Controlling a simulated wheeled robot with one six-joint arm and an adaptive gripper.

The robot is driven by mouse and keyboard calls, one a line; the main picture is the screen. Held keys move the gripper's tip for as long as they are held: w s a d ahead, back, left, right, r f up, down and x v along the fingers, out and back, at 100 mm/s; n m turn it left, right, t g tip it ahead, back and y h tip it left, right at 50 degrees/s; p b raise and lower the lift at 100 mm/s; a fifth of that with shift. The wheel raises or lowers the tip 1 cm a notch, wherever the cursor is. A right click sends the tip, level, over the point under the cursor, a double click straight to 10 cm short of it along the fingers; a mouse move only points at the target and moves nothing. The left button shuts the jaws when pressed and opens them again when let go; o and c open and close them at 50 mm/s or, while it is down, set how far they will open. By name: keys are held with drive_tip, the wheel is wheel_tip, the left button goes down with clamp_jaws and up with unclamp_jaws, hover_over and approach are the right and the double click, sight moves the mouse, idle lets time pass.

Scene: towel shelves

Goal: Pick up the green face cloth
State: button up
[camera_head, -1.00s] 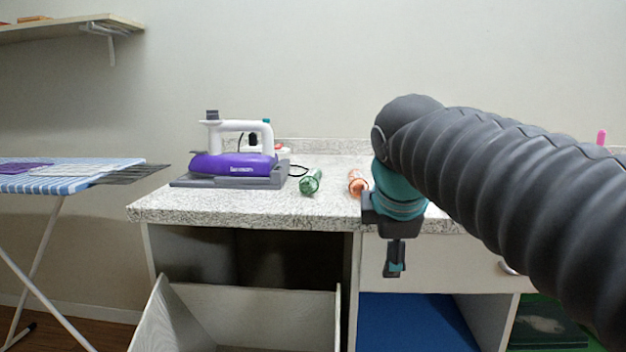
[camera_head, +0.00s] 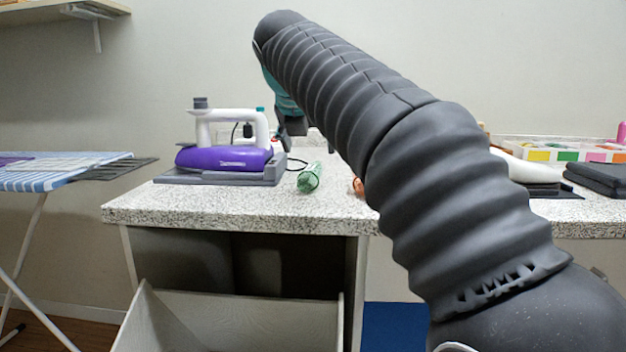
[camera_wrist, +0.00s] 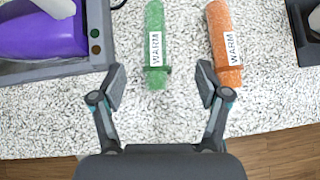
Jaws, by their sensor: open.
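The green face cloth (camera_head: 309,178) is a rolled cylinder lying on the speckled counter, just right of the iron. In the wrist view the green cloth (camera_wrist: 155,40) points away from me and bears a white label reading "WARM". My gripper (camera_wrist: 162,84) is open and empty, with the cloth's near end between and slightly beyond its fingertips. In the head view my gripper (camera_head: 291,127) is above and behind the cloth, partly hidden by my arm.
An orange roll (camera_wrist: 224,45), also labelled "WARM", lies close to the right. A purple and white iron (camera_head: 225,158) on a grey base stands left. Folded dark cloths (camera_head: 598,178) and a coloured tray (camera_head: 560,150) are at right. An open bin (camera_head: 235,320) is below the counter.

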sight(311, 168)
drive_tip(key=x, duration=0.4)
drive_tip(key=shift+w+f+b, duration=0.25)
drive_tip(key=shift+f+b, duration=0.05)
drive_tip(key=shift+f, duration=0.05)
drive_tip(key=x, duration=0.1)
drive_tip(key=b+x, duration=0.1)
drive_tip(key=x, duration=0.2)
drive_tip(key=shift+a+f, duration=0.35)
drive_tip(key=shift+f, duration=0.1)
drive_tip(key=shift+w+f, duration=0.15)
drive_tip(key=shift+w, duration=0.1)
drive_tip(key=c, duration=1.2)
